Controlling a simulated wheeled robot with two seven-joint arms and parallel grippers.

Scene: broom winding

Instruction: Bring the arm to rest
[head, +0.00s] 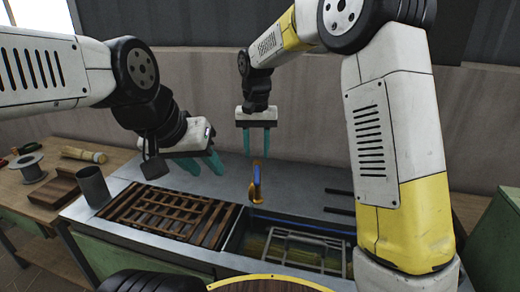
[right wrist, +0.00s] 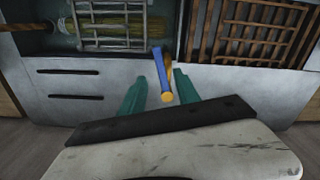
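My right gripper (head: 256,150) points down over the workbench, its two teal fingers apart. In the right wrist view its fingers (right wrist: 158,100) are also apart. A blue and orange tool (head: 256,186) lies below it in the head view. It shows between the fingers in the right wrist view (right wrist: 160,68), with no clear contact. My left gripper (head: 206,166) hangs over the back left of the bench, its teal fingers apart and nothing seen between them. A straw broom head (head: 300,250) lies in the sunken basin under a metal rack (head: 305,247).
A wooden slatted grate (head: 165,212) covers the bench's left part. A grey metal cup (head: 92,186) stands at its left edge. A wooden side table holds a spool (head: 27,168), a brown block (head: 55,188) and a wooden-handled tool (head: 84,154). The bench's back strip is mostly clear.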

